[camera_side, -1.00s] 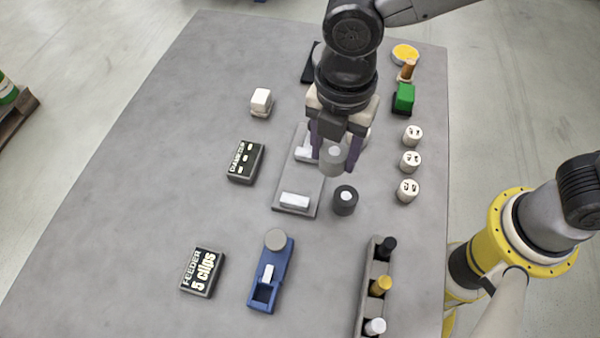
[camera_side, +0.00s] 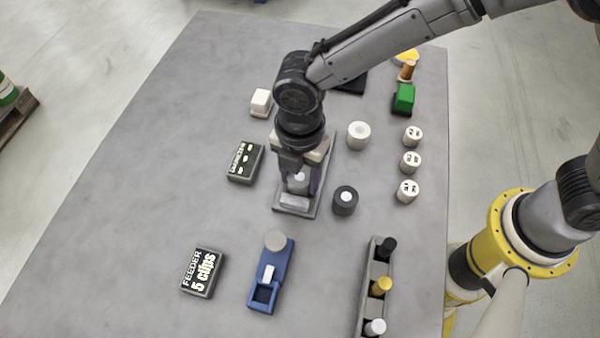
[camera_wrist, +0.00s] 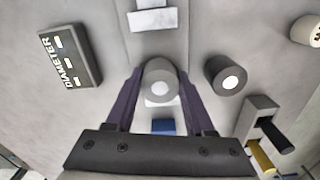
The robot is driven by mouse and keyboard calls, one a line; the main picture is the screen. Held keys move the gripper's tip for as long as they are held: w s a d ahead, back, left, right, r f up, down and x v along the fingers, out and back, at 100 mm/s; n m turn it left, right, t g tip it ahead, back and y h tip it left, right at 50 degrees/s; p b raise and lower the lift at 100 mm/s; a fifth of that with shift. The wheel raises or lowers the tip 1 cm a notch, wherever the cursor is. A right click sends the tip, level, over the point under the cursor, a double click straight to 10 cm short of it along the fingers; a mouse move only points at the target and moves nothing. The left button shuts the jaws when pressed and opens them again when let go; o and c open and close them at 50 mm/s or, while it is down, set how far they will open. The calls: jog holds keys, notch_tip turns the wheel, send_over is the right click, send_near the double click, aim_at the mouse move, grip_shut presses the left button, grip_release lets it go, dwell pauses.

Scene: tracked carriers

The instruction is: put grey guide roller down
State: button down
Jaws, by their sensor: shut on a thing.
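My gripper (camera_side: 298,184) is shut on the grey guide roller (camera_wrist: 160,80), whose light round end faces the wrist camera. The roller (camera_side: 298,180) is between the fingers, over the grey plate (camera_side: 327,172) with white blocks. One white block (camera_side: 293,203) shows just in front of the fingers in the side view, and white blocks (camera_wrist: 153,18) show at the top of the wrist view. The arm hides part of the plate. I cannot tell whether the roller touches the plate or a block.
A dark roller (camera_side: 345,201) stands just right of the plate; a pale roller (camera_side: 358,135) stands behind it. A black DIAMETER box (camera_side: 245,162) is to the left. A blue feeder (camera_side: 270,272) and a grey rack (camera_side: 374,290) are in front. The left table surface is mostly clear.

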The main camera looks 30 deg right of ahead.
aim_at(300, 176)
jog(key=shift+f, duration=0.15)
jog(key=shift+c, duration=1.3)
grip_release()
notch_tip(300, 176, up, 12)
jog(key=shift+r, duration=0.2)
